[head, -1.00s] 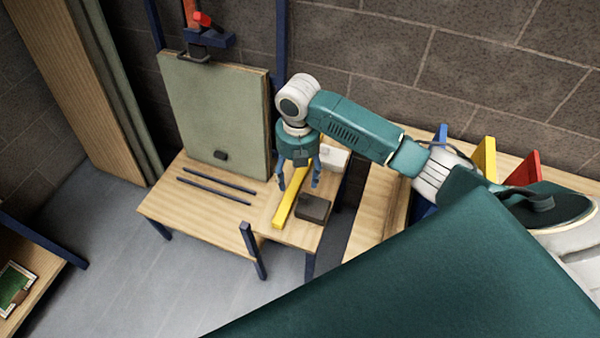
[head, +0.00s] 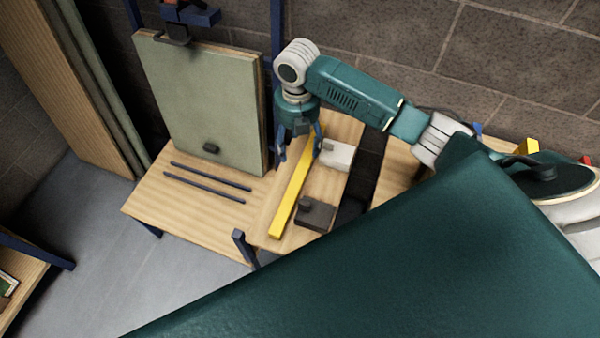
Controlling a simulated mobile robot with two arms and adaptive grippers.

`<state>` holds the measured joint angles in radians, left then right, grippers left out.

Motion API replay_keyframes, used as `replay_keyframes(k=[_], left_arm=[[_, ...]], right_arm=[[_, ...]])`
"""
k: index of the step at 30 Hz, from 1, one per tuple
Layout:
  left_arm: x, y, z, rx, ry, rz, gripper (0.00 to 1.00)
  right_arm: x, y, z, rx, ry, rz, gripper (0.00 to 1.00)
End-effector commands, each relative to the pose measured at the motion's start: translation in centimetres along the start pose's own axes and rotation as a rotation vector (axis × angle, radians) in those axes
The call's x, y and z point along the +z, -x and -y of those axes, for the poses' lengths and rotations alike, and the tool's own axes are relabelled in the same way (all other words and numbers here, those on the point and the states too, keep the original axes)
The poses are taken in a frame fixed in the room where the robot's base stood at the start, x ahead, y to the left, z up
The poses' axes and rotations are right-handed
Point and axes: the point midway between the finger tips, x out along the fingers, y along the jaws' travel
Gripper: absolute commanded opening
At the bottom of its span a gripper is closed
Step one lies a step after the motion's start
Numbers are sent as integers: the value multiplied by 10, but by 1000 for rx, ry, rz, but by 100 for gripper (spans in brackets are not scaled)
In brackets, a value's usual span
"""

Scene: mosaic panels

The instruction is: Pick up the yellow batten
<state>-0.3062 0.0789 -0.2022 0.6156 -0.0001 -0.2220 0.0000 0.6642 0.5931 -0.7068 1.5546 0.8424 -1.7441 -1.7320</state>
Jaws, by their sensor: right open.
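The yellow batten (head: 291,198) lies lengthwise on the light wooden tabletop (head: 262,222), running from the near edge back under my right gripper. My right gripper (head: 299,154) points down over the far part of the batten. It is open, with one blue finger to the left of the batten and one to the right. Whether the fingers touch it I cannot tell. The gripper body partly hides the batten's far end. My left gripper is not in view.
A dark block (head: 316,213) lies just right of the batten, and a whitish block (head: 337,154) near the right finger. Two dark rods (head: 205,182) lie left. A grey-green panel (head: 205,100) leans upright behind them. My own teal body covers the lower right.

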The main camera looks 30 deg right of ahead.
Motion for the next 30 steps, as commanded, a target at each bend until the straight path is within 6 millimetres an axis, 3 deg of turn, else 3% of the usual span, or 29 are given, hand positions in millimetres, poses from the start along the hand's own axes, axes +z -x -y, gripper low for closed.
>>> replay_keyframes(k=[2,7,16,23,30], left_arm=[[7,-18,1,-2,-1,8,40],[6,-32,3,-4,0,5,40],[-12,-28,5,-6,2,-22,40],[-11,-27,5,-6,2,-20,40],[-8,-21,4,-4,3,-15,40]], right_arm=[[0,-18,0,0,0,0,64],[0,-32,0,0,-1,0,64],[-1,-72,0,-2,-2,-3,64],[-1,-90,0,-1,-1,-2,64],[-4,-125,0,-2,-2,-2,64]])
